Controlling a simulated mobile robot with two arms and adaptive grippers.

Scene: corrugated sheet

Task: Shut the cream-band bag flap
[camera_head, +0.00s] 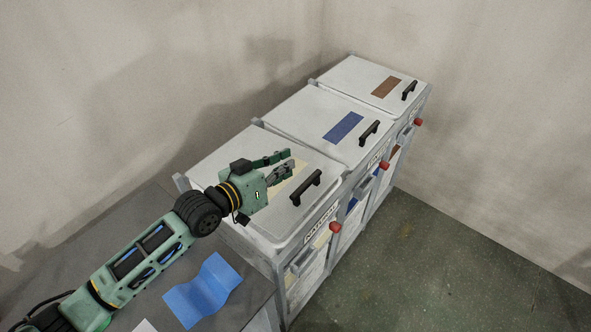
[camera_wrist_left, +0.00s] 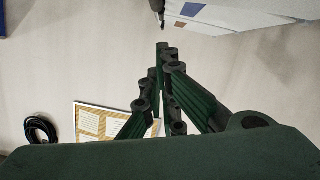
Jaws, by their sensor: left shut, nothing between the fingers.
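The cream-band flap (camera_head: 240,146) is the nearest of three white lids in a row. It carries a cream patch (camera_head: 286,188) and a black handle (camera_head: 306,187). It looks down, lying flat or nearly so on its frame; any small gap is hard to tell. My left gripper (camera_head: 290,160) is over this flap, partly covering the cream patch, with its fingers shut and empty. Whether it touches the flap cannot be told. In the left wrist view its fingers (camera_wrist_left: 162,50) meet in front of a pale surface. My right gripper is not in view.
The blue-patch lid (camera_head: 311,122) and brown-patch lid (camera_head: 359,76) are down behind. Red knobs (camera_head: 335,227) stick out along the front. A blue wavy sheet (camera_head: 203,290) lies on the grey table (camera_head: 125,225). Green floor (camera_head: 420,260) is clear at right.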

